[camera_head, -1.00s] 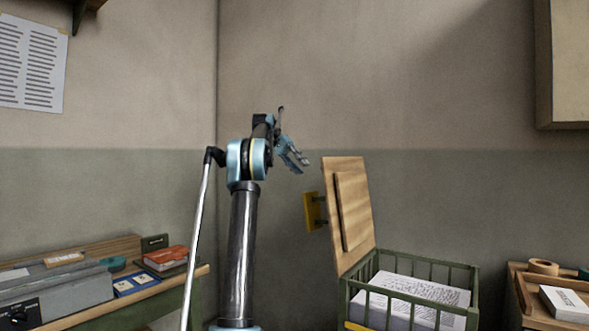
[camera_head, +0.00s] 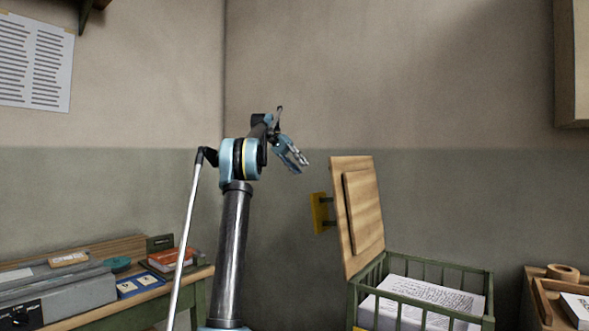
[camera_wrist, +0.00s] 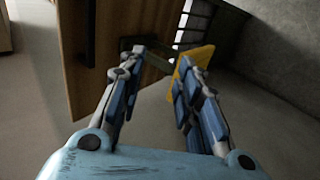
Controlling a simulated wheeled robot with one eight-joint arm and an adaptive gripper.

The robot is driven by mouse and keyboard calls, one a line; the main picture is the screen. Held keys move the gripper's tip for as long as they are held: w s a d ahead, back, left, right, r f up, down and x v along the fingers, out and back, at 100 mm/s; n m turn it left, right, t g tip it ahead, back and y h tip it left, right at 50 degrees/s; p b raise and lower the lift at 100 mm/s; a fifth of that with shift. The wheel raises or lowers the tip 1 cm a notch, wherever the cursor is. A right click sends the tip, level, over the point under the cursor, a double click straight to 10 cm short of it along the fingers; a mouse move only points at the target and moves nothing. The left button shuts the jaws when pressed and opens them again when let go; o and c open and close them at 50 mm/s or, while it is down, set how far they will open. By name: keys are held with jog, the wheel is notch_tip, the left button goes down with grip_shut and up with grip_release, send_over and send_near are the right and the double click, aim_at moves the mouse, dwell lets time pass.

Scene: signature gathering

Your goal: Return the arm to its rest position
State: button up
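My arm stands raised in front of the wall corner in the head view. My gripper (camera_head: 291,155) is up in the air, left of and about level with the top of the raised wooden lid (camera_head: 362,213). In the wrist view my gripper (camera_wrist: 156,82) shows two blue-padded fingers held apart with nothing between them. Beyond the fingers, the wrist view shows the lid's brown board (camera_wrist: 120,30) and a yellow plate (camera_wrist: 190,72). The lid belongs to a green slatted crate (camera_head: 440,267) holding written papers (camera_head: 425,294).
A left bench holds a grey machine (camera_head: 55,297), red books (camera_head: 168,259) and blue cards (camera_head: 140,285). A yellow bracket (camera_head: 320,213) sits behind the lid. The air above my gripper is clear.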

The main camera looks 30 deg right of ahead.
jog(key=shift+s+d, duration=0.1)
jog(key=shift+d, duration=0.05)
jog(key=s+a+f+n+t, duration=0.2)
jog(key=s+a+f+n, duration=0.15)
jog(key=a, duration=0.65)
jog(key=s+a+f+n+t, duration=0.25)
jog(key=a+f, duration=0.25)
jog(key=a, duration=0.5)
jog(key=s+a+f+n+t, duration=0.25)
jog(key=a+f, duration=0.25)
jog(key=a, duration=0.5)
jog(key=s+a+f+n+t+y, duration=0.1)
jog(key=s+a+f+n, duration=0.1)
jog(key=s+a+f, duration=0.4)
jog(key=s+a+f+n+t+y, duration=0.1)
jog(key=s+a+f, duration=0.6)
jog(key=f, duration=0.8)
jog(key=s+a+f+n+t+y, duration=0.1)
jog(key=s+a+f+n+t, duration=0.1)
jog(key=s+a+f, duration=0.5)
notch_tip(320, 180, down, 4)
jog(key=shift+s+a+r+n, duration=0.15)
jog(key=shift+s+a+n, duration=0.1)
jog(key=shift+s+n, duration=0.1)
